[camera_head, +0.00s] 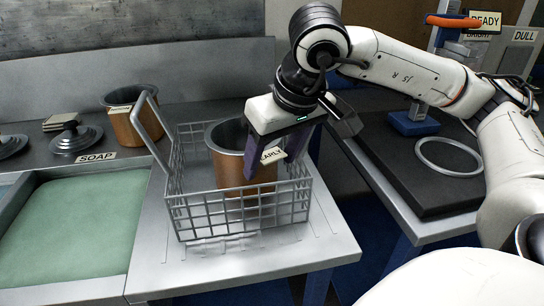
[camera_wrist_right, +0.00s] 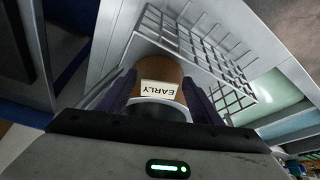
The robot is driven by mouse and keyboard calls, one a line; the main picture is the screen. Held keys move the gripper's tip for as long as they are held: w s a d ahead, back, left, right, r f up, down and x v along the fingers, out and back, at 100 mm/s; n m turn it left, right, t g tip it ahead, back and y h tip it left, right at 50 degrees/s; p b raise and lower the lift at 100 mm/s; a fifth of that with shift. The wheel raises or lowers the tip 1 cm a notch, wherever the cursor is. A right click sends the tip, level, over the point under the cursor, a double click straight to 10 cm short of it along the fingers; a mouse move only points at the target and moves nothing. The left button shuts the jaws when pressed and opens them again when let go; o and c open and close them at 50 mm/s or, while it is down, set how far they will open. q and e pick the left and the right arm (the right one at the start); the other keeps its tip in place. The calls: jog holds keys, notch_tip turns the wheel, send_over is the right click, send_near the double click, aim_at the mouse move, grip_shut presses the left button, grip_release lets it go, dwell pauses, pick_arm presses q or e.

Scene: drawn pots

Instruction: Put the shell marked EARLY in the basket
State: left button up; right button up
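The shell marked EARLY (camera_head: 228,169) is a copper-coloured pot with a grey rim and a pale label, upright within the wire basket (camera_head: 187,218). Its lower part shows through the wires; I cannot tell whether its base touches the basket floor. My right gripper (camera_head: 277,165) is shut on the shell, its dark fingers at either side of the label. In the right wrist view the shell (camera_wrist_right: 165,68) sits between the fingers (camera_wrist_right: 160,95), and the basket wires (camera_wrist_right: 225,70) lie beyond it. My left gripper is not in view.
A green-bottomed basin (camera_head: 75,235) is left of the basket. A dark board with a pale ring (camera_head: 422,166) is at right. The basket's raised handle (camera_head: 150,130) leans left.

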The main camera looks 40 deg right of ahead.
jog(key=shift+s+r, duration=0.1)
jog(key=shift+r, duration=0.4)
jog(key=p+v, duration=0.1)
jog(key=v, duration=1)
jog(key=shift+p, duration=0.3)
jog(key=shift+s+a+r, duration=0.1)
jog(key=shift+s, duration=0.05)
